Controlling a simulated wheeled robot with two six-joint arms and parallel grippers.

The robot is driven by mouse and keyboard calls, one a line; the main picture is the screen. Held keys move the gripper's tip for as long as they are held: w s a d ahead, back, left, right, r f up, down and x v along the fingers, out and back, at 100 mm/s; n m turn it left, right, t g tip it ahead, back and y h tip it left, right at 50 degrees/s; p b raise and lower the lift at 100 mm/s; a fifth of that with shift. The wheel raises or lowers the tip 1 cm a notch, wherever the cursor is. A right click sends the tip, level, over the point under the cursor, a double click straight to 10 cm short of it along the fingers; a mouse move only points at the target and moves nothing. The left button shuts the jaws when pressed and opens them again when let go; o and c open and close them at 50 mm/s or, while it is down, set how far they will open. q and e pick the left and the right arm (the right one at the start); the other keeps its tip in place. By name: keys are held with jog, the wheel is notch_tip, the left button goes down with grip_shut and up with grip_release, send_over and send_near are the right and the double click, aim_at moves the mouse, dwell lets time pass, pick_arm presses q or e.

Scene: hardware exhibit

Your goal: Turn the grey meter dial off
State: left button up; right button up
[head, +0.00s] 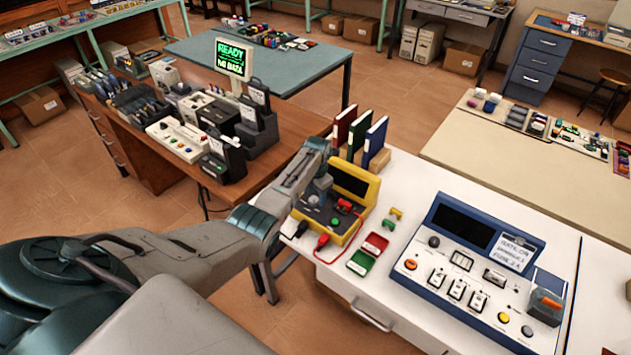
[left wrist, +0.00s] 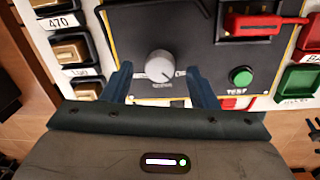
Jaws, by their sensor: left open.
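The grey meter dial (left wrist: 160,66) is a round knob with a white mark, on the dark panel of a yellow-cased meter (head: 358,222). My left gripper (left wrist: 161,76) is open, with one blue finger on each side of the dial in the left wrist view. Whether the fingers touch the dial cannot be told. In the head view my left arm reaches over the meter's left side and partly covers it. A green button (left wrist: 241,76) and a red plug (left wrist: 262,24) sit right of the dial. My right gripper is not in view.
Red and green trays (head: 376,243) lie beside the meter on the white bench. A large blue-framed console (head: 480,270) stands to the right. Upright binders (head: 360,135) are behind the meter. Component blocks (left wrist: 70,48) lie left of the panel.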

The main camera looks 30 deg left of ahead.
aim_at(316, 200)
pick_arm(q)
notch_tip(316, 200, up, 9)
jog(key=b, duration=0.2)
jog(key=shift+d, duration=0.25)
jog(key=shift+s, duration=0.1)
